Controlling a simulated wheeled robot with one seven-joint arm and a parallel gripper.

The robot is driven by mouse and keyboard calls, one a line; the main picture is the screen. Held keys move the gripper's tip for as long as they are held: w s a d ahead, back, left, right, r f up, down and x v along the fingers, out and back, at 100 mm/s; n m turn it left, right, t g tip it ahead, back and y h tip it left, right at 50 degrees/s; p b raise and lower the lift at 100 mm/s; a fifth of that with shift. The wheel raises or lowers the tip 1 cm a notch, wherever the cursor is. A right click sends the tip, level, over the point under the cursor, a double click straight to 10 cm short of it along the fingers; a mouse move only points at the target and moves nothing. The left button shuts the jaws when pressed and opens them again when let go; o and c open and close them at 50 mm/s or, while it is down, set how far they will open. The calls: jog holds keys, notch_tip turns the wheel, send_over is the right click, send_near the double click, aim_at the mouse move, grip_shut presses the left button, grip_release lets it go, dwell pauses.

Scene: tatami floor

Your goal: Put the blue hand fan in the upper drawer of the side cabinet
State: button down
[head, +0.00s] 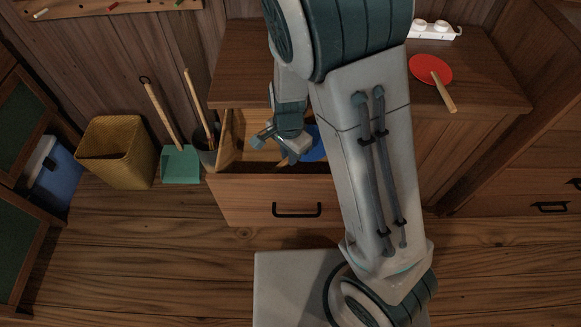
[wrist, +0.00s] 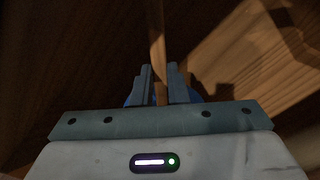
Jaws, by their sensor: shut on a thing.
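The side cabinet (head: 235,62) stands against the wall with its upper drawer (head: 250,190) pulled open. My gripper (head: 282,150) is at the open drawer, over or inside its box; I cannot tell how deep. It is shut on the wooden handle (wrist: 157,42) of the blue hand fan (head: 315,145). The blue part of the fan shows beside my gripper in the head view, partly hidden by my arm. In the wrist view only blue edges (wrist: 129,99) show behind the fingers. Whether the fan touches the drawer bottom is unclear.
A red round paddle or fan (head: 430,69) and a white item with two round knobs (head: 432,30) lie on the cabinet top. To the left stand a dark bin (head: 207,157), a green dustpan (head: 181,165), a wicker basket (head: 118,152) and a blue box (head: 52,178).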

aim_at(289, 168)
notch_tip(289, 168, down, 7)
jog(key=shift+r+b, duration=0.2)
jog(key=shift+b, duration=0.85)
